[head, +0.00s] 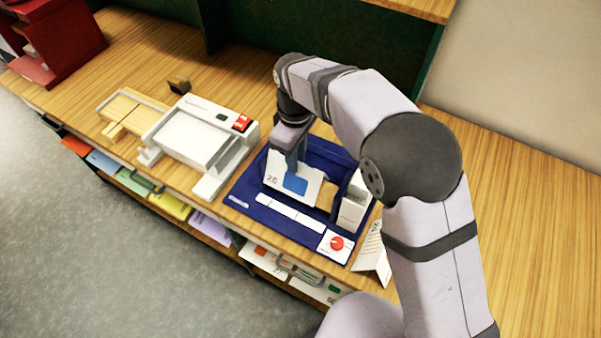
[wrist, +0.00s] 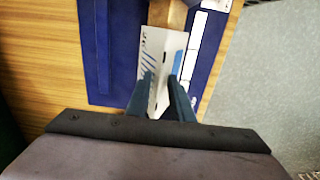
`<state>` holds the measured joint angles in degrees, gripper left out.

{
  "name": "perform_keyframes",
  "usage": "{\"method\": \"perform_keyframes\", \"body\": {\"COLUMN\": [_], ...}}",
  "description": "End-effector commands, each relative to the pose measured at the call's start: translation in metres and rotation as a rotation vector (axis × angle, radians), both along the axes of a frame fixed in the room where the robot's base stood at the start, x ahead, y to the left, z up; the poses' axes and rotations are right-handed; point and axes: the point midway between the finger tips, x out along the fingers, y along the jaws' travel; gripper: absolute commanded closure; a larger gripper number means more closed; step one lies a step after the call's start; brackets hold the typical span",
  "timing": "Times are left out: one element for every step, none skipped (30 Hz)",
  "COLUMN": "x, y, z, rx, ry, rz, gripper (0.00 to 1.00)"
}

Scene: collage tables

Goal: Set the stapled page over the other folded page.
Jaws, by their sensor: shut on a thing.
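My gripper (head: 292,160) is shut on the top of a folded white page (head: 279,176) with a blue rectangle and dark figures on its face. The page is upright over the dark blue mat; whether it touches the mat is unclear. In the wrist view the page (wrist: 154,60) is between the two fingertips (wrist: 161,80). Another white folded piece (head: 355,204) stands at the mat's right side, partly hidden by my arm. A tan wooden block (head: 327,198) lies between the two. I cannot make out a staple on either.
The blue mat (head: 246,192) bears a white strip (head: 290,214) and a white card with a red disc (head: 336,245). A printed folded card (head: 372,256) stands right of the mat. A white machine (head: 195,135) stands left. Shelves of coloured papers lie below the table's front edge.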

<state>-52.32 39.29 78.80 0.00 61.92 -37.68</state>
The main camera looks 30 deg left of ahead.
Motion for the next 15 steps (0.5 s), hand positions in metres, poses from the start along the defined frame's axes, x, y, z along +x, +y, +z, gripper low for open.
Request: {"method": "perform_keyframes", "body": {"x": [0.000,0.000,0.000,0.000,0.000,0.000,0.000,0.000,0.000,0.000,0.000,0.000,0.000,0.000,0.000], "y": [0.000,0.000,0.000,0.000,0.000,0.000,0.000,0.000,0.000,0.000,0.000,0.000,0.000,0.000,0.000], "z": [0.007,0.008,0.011,0.013,0.015,0.017,0.019,0.021,0.023,0.025,0.027,0.030,0.032,0.033,0.036], "rx": [0.001,0.001,0.001,0.001,0.001,0.001,0.001,0.001,0.001,0.001,0.001,0.001,0.001,0.001,0.001], "ry": [0.000,0.000,0.000,-0.001,-0.001,-0.001,-0.001,-0.001,-0.001,-0.001,-0.001,-0.001,-0.001,-0.001,-0.001], "rz": [0.000,0.000,0.000,0.000,0.000,0.000,0.000,0.000,0.000,0.000,0.000,0.000,0.000,0.000,0.000], "gripper": [0.90,0.90,0.90,0.90,0.90,0.90,0.90,0.90,0.90,0.90,0.90,0.90,0.90,0.90,0.90]}}
